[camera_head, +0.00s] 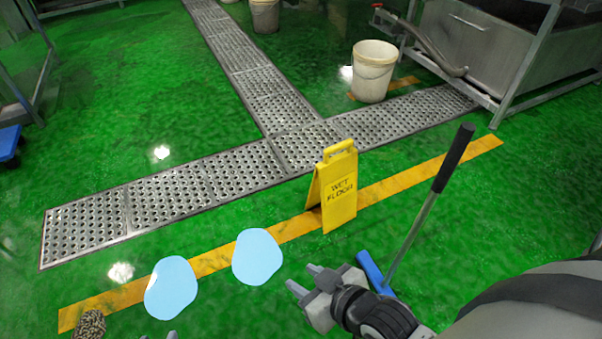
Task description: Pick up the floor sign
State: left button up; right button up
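The yellow floor sign (341,192), lettered "WET FLOOR", stands upright and folded out on the green floor, at the yellow line right of centre. It has a handle slot at its top. My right gripper (303,279) is in front of the sign and below it in the picture, apart from it. Its two fingers are spread with nothing between them. Only small grey tips of my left gripper (160,336) show at the bottom edge, and the rest is out of frame.
Two light blue puddle-like patches (257,256) lie left of my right gripper. A blue-headed tool (371,270) with a long black-gripped handle (454,158) rises right of it. A white bucket (373,72) and metal tank (480,50) stand behind. Metal drain grating (200,184) crosses the floor.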

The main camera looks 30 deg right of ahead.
aim_at(334, 184)
jog(key=z, duration=0.35)
jog(key=i, duration=0.75)
jog(key=z, duration=0.7)
